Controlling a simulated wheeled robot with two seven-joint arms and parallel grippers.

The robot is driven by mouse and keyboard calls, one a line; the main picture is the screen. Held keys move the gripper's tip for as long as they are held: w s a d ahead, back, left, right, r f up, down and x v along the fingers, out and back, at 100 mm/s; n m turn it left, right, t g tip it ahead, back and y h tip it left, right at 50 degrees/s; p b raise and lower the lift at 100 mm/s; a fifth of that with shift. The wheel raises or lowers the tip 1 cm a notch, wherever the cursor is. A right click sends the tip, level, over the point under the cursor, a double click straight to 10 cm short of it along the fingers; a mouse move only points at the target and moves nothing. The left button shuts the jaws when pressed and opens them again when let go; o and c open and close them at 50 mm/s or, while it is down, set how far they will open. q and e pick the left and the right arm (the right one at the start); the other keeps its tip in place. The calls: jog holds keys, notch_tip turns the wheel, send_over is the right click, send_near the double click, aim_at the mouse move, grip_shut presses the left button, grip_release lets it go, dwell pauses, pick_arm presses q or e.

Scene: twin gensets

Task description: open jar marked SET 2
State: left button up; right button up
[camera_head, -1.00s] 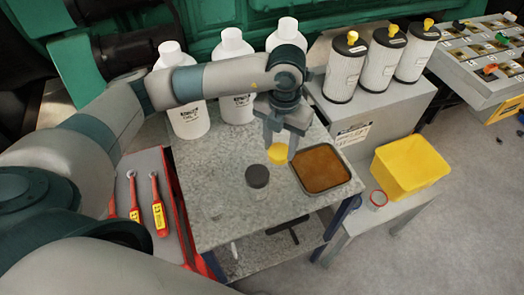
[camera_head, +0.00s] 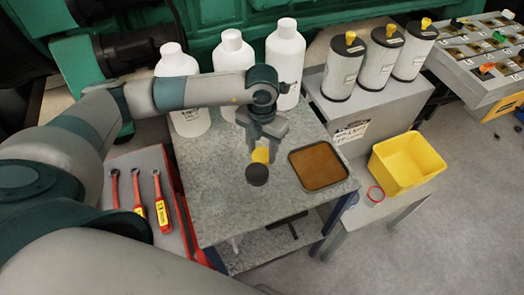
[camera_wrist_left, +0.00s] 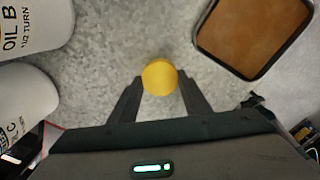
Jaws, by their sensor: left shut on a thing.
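My left gripper (camera_head: 262,150) is shut on a small yellow piece (camera_head: 260,156), which looks like a round cap. In the left wrist view the yellow piece (camera_wrist_left: 159,77) sits between my fingertips (camera_wrist_left: 160,90) over the grey bench top. I cannot read any SET 2 mark. I cannot tell whether anything is under the yellow piece. My right gripper is not in view.
White bottles (camera_head: 285,62) stand behind. Filter canisters (camera_head: 343,68) stand on a grey box. Red-handled tools (camera_head: 162,205) lie at left.

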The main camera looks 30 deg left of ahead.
pick_arm(q)
jog(key=shift+f, duration=0.95)
jog(key=shift+f, duration=0.2)
jog(key=o, duration=1.2)
jog(key=shift+r, duration=0.1)
jog(key=shift+r, duration=0.1)
